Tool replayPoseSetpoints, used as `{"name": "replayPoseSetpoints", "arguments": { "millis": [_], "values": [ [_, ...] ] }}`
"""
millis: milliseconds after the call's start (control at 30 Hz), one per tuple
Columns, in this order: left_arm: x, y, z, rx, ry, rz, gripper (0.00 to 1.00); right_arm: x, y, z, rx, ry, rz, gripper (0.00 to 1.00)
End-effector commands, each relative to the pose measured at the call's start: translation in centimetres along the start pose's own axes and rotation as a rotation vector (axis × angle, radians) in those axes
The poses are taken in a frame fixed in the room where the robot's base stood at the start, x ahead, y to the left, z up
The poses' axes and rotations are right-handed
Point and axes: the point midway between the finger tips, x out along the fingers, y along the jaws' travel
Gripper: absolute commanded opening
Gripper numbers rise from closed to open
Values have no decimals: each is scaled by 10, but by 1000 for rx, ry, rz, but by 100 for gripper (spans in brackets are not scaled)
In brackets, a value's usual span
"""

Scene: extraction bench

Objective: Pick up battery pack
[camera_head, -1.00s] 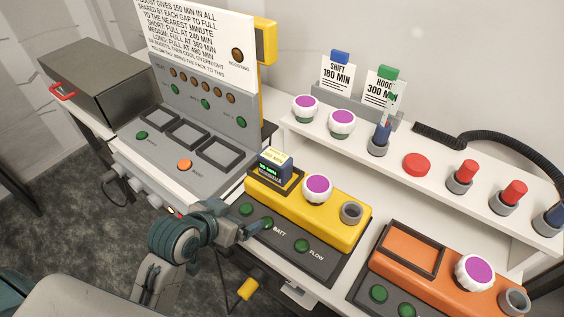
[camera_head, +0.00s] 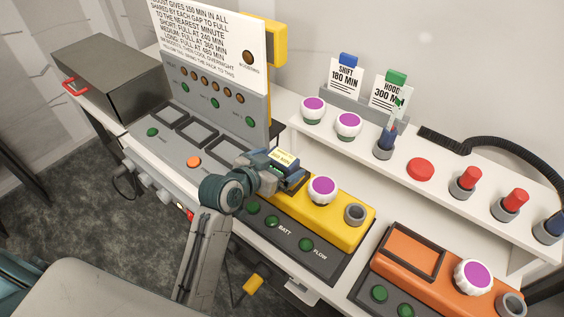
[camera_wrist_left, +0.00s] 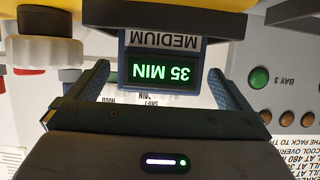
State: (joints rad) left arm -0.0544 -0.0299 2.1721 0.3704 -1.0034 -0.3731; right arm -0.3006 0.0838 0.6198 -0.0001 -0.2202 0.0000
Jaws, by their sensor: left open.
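In the left wrist view the battery pack (camera_wrist_left: 163,62) shows a green "35 MIN" display and a "MEDIUM" label, upside down. My left gripper (camera_head: 286,180) is at the pack in the head view and partly covers it. In the left wrist view the left gripper (camera_wrist_left: 160,85) is open, with one finger on each side of the pack and gaps visible. My right gripper is not in view.
A grey charger (camera_head: 172,156) with empty square bays and a tall instruction panel stands left of the yellow unit. An orange unit (camera_head: 398,270) with an empty slot is at the right. A back shelf (camera_head: 446,207) holds knobs, red buttons and sign cards.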

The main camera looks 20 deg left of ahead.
Motion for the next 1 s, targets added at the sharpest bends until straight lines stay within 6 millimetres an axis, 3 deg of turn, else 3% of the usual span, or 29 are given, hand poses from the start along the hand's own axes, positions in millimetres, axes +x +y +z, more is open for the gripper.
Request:
{"name": "replayPoseSetpoints", "arguments": {
  "millis": [167,433,767,1000],
  "values": [
    [19,0,-1,-2,-1,0,100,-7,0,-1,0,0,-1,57],
    [21,0,0,0,1,-1,98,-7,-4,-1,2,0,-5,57],
    [21,0,0,0,0,-1,34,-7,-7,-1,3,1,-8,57],
    [21,0,-2,0,3,-1,34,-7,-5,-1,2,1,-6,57]
  ]
}}
